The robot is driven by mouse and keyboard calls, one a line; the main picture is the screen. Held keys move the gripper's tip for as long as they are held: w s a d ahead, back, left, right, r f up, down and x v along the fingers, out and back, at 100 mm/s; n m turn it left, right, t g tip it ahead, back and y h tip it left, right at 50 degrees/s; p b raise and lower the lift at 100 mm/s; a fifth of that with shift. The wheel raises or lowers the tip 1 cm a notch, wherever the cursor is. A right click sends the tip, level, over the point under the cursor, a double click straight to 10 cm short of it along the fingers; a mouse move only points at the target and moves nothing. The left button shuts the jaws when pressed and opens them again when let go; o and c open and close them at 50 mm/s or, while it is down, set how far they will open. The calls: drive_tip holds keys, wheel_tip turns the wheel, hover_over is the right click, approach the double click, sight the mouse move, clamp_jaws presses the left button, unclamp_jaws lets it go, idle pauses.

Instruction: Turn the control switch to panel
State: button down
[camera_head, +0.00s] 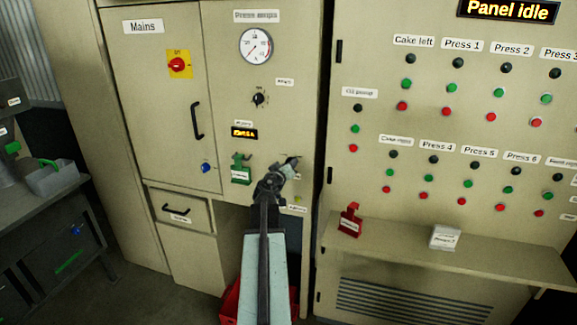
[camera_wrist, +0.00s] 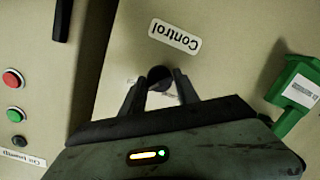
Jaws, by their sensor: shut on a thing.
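The control switch (camera_wrist: 160,75) is a dark round knob on the beige cabinet front. In the wrist view it sits between the fingertips of my gripper (camera_wrist: 160,80), which is shut on it. The white "Control" label (camera_wrist: 175,36) appears upside down beside the knob. Faint position markings near the knob are partly hidden by the fingers, so I cannot tell which way the switch points. In the head view my gripper (camera_head: 289,165) is against the lower right of the cabinet front, and my wrist and fingers mostly hide the knob.
A green holder (camera_head: 241,170) is mounted left of the gripper; it also shows in the wrist view (camera_wrist: 297,96). The button panel (camera_head: 450,130) stands to the right under a "Panel idle" display (camera_head: 507,10). A red block (camera_head: 350,220) and white box (camera_head: 445,237) sit on its ledge.

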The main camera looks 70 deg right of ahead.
idle(0.4)
drive_tip(key=c, duration=0.9)
unclamp_jaws()
drive_tip(key=shift+c, duration=0.2)
drive_tip(key=shift+a, duration=0.1)
drive_tip(key=a+r+p, duration=0.1)
drive_tip(key=a, duration=0.6)
drive_tip(key=shift+s+a, duration=0.3)
